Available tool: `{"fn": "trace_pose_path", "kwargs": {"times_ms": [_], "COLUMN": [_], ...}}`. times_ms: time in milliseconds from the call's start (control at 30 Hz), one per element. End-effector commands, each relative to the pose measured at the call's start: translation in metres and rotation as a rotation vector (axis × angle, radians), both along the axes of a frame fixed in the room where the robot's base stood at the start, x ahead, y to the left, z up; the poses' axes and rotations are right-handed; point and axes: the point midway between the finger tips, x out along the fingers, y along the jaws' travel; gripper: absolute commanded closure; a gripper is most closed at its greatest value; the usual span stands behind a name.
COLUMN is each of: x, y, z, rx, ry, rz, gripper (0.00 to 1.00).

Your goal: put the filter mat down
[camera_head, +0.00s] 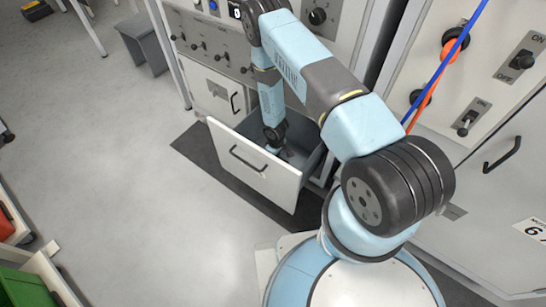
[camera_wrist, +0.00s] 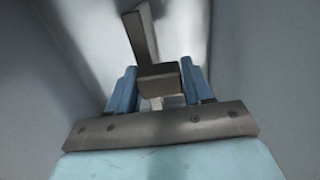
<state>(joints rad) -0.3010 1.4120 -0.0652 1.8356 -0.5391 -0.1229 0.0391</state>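My gripper (camera_wrist: 158,82) points down inside an open drawer; its fingertips are hard to make out in the head view. The drawer (camera_head: 254,172) has a white front with a dark handle and grey inner walls. I cannot tell whether the piece touches the drawer floor.
Cabinets with switches and knobs (camera_head: 318,16) stand behind the drawer. A blue cable (camera_head: 445,62) and an orange cable hang at the right. A dark mat (camera_head: 203,150) lies on the floor by the drawer.

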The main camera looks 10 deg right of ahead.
Motion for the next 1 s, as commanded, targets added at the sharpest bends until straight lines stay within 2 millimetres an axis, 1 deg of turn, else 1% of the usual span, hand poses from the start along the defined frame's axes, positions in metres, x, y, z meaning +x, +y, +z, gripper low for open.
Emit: {"fn": "trace_pose_path", "kwargs": {"times_ms": [33, 267, 567, 667, 767, 1000], "x": [0.0, 0.0, 0.0, 0.001, 0.001, 0.001], "y": [0.0, 0.0, 0.001, 0.001, 0.001, 0.001], "z": [0.0, 0.0, 0.003, 0.01, 0.022, 0.062], "rx": [0.0, 0.0, 0.0, 0.0, 0.0, 0.001], "ry": [0.0, 0.0, 0.0, -0.001, -0.001, -0.002], "rz": [0.0, 0.001, 0.001, 0.001, 0.001, 0.001], "gripper": [0.46, 0.24, 0.24, 0.24, 0.24, 0.24]}}
